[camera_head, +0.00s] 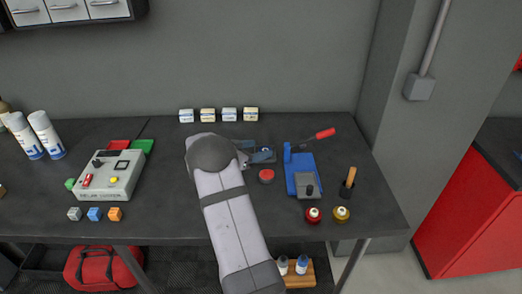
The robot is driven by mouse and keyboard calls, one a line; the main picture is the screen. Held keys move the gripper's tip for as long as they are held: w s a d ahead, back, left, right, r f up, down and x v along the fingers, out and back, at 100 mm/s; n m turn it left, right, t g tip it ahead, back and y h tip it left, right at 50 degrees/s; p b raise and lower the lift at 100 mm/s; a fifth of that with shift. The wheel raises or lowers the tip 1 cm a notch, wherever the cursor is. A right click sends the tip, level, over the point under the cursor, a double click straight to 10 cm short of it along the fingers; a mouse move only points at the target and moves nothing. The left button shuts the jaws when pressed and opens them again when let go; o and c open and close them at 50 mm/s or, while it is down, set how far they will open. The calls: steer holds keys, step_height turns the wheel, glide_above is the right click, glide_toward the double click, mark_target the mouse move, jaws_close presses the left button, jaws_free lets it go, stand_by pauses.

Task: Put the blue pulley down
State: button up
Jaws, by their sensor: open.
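My arm reaches up from the bottom over the bench, and its rounded dark wrist hides much of what lies beneath. My gripper (250,155) shows only in part to the right of the wrist, open. A small blue piece (265,155) lies right by it, over a dark blue-grey tray-like area; it may be the blue pulley, but its shape is too small and covered to tell. I cannot tell whether the gripper touches it.
A red disc (267,176) lies just below the gripper. A blue fixture (302,176) with a red-handled lever stands to the right, with red (313,215) and yellow (341,214) round pieces in front. A control box (109,175) and small cubes are left. Several small boxes line the back.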

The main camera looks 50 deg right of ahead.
steer(key=b+v, duration=0.2)
steer(key=v, duration=0.7)
steer(key=shift+a, duration=0.15)
